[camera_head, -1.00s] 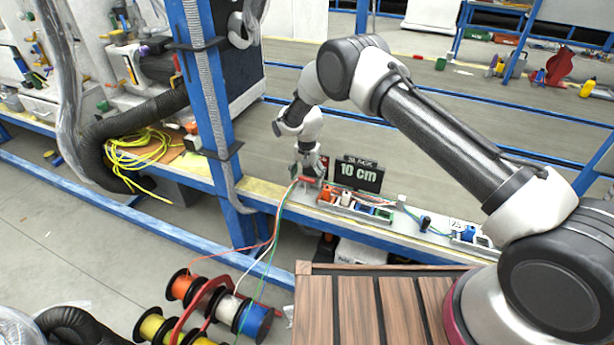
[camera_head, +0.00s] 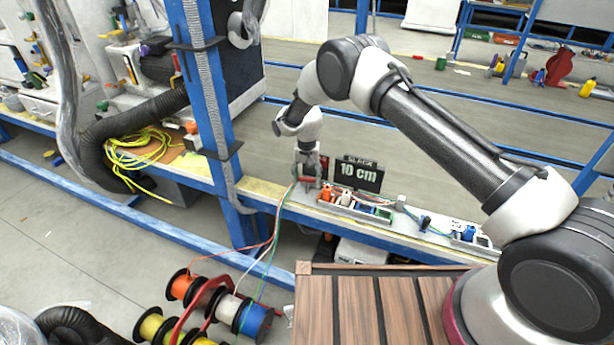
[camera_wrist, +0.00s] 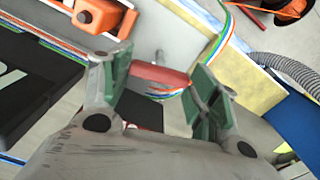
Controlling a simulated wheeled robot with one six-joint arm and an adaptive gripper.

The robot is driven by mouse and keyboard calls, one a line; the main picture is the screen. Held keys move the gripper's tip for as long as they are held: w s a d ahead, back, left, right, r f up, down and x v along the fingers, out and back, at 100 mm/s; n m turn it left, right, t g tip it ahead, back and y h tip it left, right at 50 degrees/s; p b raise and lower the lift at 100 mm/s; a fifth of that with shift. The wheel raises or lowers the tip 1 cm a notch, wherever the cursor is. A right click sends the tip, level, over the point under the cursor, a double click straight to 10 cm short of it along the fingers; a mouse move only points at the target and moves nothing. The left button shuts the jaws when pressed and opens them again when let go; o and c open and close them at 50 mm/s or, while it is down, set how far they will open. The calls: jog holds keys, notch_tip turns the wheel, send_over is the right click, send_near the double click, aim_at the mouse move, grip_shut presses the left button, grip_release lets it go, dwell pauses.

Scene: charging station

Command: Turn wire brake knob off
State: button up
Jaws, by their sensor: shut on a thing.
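The red wire brake knob (camera_wrist: 160,74) is a bar-shaped handle at the middle of the wrist view, with coloured wires passing close by it. My gripper (camera_wrist: 160,84) has its green-padded fingers at the two ends of the bar and is shut on it. In the head view my gripper (camera_head: 307,178) points down at the left end of the narrow bench, and it partly hides the knob there. The wires (camera_head: 281,212) run from the knob area down to the spools.
A black "10 cm" sign (camera_head: 360,175) stands just right of my gripper. Orange, white and blue wire holders (camera_head: 345,199) line the bench (camera_head: 400,232). A blue post (camera_head: 210,110) stands close on the left. Wire spools (camera_head: 215,305) sit below.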

aim_at(307, 178)
jog(key=n, duration=1.1)
jog(key=shift+n, duration=2.1)
jog(key=o, duration=1)
notch_tip(307, 178, up, 12)
